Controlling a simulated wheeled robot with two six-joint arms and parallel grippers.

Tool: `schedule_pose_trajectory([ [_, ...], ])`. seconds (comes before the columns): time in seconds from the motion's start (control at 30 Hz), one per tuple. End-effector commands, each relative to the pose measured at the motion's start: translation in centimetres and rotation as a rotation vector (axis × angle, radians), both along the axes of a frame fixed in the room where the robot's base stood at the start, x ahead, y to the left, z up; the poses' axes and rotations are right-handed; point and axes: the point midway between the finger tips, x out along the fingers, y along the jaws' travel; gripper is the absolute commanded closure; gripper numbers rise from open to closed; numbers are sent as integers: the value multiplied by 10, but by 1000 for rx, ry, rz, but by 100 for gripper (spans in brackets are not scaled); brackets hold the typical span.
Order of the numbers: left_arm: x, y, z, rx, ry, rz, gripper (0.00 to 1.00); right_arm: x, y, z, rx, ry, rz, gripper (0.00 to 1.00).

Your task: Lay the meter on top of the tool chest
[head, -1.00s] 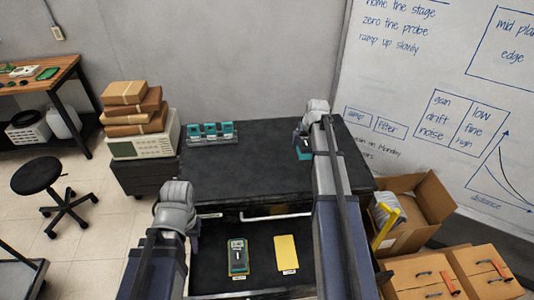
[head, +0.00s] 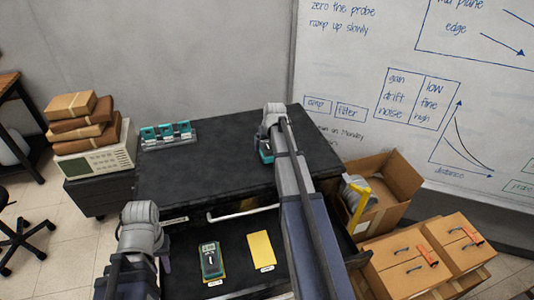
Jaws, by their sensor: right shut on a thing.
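The tool chest (head: 215,180) is black, with a flat top and an open drawer at its front. My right gripper (head: 266,152) is over the right part of the top, shut on a teal object that looks like the meter (head: 265,157). The arm hides much of the meter, and I cannot tell whether it touches the top. A similar teal and dark meter (head: 210,260) lies in the drawer, beside a bare yellow patch (head: 261,250). My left gripper (head: 163,262) is left of the drawer, apart from these things; its fingers are mostly hidden.
A rack with teal units (head: 167,137) stands on the chest's back left. The middle of the top is clear. An open carton (head: 385,190) and lidded boxes (head: 408,265) stand to the right. Parcels on a beige instrument (head: 95,163) stand to the left.

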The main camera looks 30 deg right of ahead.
Motion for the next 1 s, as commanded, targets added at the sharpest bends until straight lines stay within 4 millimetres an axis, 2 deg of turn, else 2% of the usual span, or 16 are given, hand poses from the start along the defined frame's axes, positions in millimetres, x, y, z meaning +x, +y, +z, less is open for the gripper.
schedule_pose_trajectory([
  [0.03, 0, 0, -12, 0, 0, -1, 70, 0, 0, -12, 0, 0, 0, 90],
  [0.2, 0, 0, -30, 0, 0, -1, 70, 0, 0, -30, 0, 0, 0, 90],
  [0.47, 0, 0, -27, 0, 0, -1, 70, 0, 0, -27, 0, 0, 0, 90],
  [0.63, 0, 0, -32, 0, 0, -1, 70, 0, 0, -32, 0, 0, 0, 90],
  [0.67, 0, 0, -31, 0, 0, -1, 70, 0, 0, -31, 0, 0, 0, 9],
  [0.77, 0, 0, -30, 0, 0, -1, 70, 0, 0, -30, 0, 0, 0, 0],
  [1.0, 0, 0, -30, 0, 0, -1, 70, 0, 0, -30, 0, 0, 0, 0],
])
